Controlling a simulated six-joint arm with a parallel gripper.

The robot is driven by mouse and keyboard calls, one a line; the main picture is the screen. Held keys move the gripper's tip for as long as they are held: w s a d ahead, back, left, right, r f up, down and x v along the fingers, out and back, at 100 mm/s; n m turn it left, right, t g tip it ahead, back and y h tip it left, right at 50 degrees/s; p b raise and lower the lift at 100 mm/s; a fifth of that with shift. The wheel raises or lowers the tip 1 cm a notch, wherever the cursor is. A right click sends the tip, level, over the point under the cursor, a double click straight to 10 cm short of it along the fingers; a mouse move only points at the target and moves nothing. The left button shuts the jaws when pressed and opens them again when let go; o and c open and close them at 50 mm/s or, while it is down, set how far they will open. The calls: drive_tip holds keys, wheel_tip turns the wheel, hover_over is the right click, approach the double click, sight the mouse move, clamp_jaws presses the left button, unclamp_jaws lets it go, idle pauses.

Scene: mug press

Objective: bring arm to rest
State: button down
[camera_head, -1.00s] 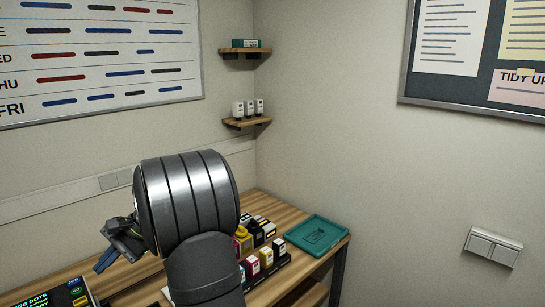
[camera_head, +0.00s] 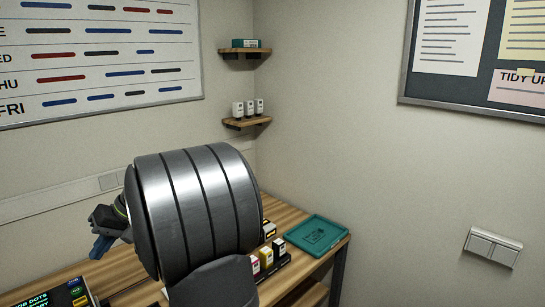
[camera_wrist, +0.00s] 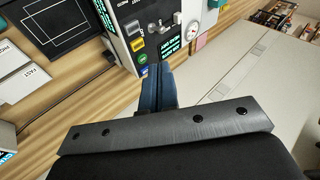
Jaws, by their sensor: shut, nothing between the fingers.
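My gripper (camera_head: 99,248) shows at the lower left of the head view, beyond the large grey drum-shaped link of my arm. Its blue fingers point down and hang above the wooden table. In the wrist view the blue fingers (camera_wrist: 156,84) lie together with nothing between them. They point toward a grey machine panel (camera_wrist: 150,30) with coloured buttons and a round gauge. They look apart from it, though the exact distance cannot be told. My arm hides much of the table in the head view.
A teal tray (camera_head: 317,235) lies at the table's right corner, beside several ink boxes (camera_head: 266,257) partly hidden by my arm. A dark display (camera_head: 62,296) is at the lower left. Corner shelves (camera_head: 246,122) hang on the wall behind. The wrist view shows a black-framed mat (camera_wrist: 55,25) and white cards (camera_wrist: 22,83).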

drive_tip(key=shift+s+d+r+n, duration=0.1)
drive_tip(key=shift+r+n, duration=0.3)
drive_tip(key=shift+n, duration=0.3)
drive_tip(key=c, duration=2.2)
unclamp_jaws()
drive_tip(key=c, duration=0.7)
unclamp_jaws()
drive_tip(key=o, duration=0.3)
drive_tip(key=shift+s+n, duration=0.15)
drive_tip(key=shift+n, duration=0.35)
drive_tip(key=o, duration=0.4)
drive_tip(key=shift+s+a+r+n+t+h, duration=0.2)
drive_tip(key=shift+r+n+t+h, duration=0.15)
drive_tip(key=shift+n, duration=0.35)
wheel_tip(320, 180, up, 4)
drive_tip(key=s+a+n+t+h, duration=0.1)
drive_tip(key=s+n+t+h, duration=0.2)
drive_tip(key=n, duration=1.1)
drive_tip(key=w+x, duration=0.2)
drive_tip(key=x, duration=0.7)
drive_tip(key=shift+a+t, duration=0.45)
drive_tip(key=shift+a, duration=0.05)
